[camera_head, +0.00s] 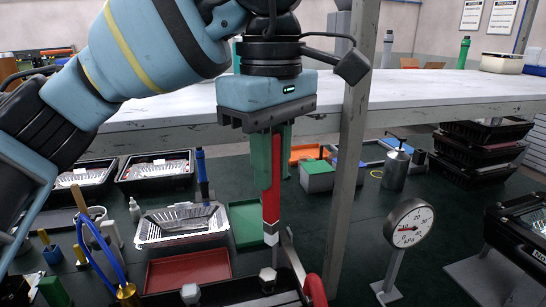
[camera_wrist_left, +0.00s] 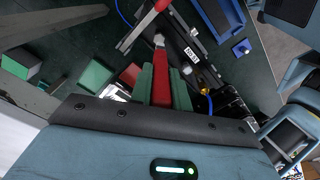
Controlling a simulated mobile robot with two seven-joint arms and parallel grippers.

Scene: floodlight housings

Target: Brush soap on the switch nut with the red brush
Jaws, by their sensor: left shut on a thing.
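My left gripper (camera_head: 272,165) comes down from above with its green fingers shut on the red brush (camera_head: 271,205). The brush hangs nearly upright, its pale tip pointing down. In the left wrist view the brush (camera_wrist_left: 161,80) sits between the green fingers, its tip over the dark housing (camera_wrist_left: 186,48). In the head view a grey hex nut (camera_head: 267,274) stands on the black housing (camera_head: 235,293), below the brush tip with a gap. It may be the switch nut. A second grey nut-like piece (camera_head: 190,293) is further left. My right gripper is not in view.
A pressure gauge (camera_head: 409,224) stands to the right. A grey post (camera_head: 350,160) rises close to the gripper's right. Foil tray (camera_head: 181,224), red tray (camera_head: 188,270) and green tray (camera_head: 246,222) lie left of the brush. A red-handled tool (camera_head: 314,289) is beside the housing.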

